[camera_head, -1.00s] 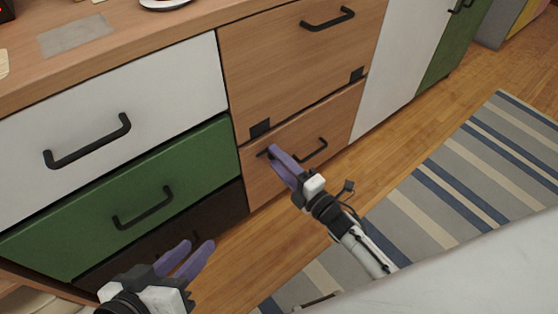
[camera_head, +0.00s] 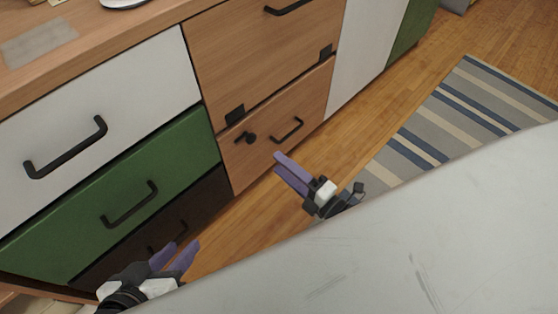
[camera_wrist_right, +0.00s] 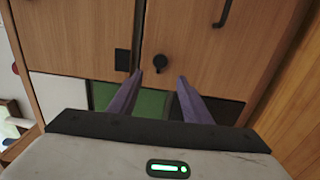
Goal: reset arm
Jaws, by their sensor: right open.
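My right gripper (camera_head: 284,172) is in the middle of the head view, in front of the lower wooden drawer and apart from it. Its purple fingers are open and empty; they also show in the right wrist view (camera_wrist_right: 160,84). My left gripper (camera_head: 178,254) is at the lower left of the head view, near the dark bottom drawer. Its two purple fingers are apart with nothing seen between them. The lower wooden front (camera_head: 268,148) has a black handle (camera_head: 288,131) and a round black knob (camera_head: 250,138).
The cabinet has a white drawer (camera_head: 150,86), a green drawer (camera_head: 185,172) and a dark bottom drawer (camera_head: 215,192). A striped rug (camera_head: 425,130) lies on the wood floor (camera_head: 375,118) at the right. A large pale surface (camera_head: 420,235) fills the lower right.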

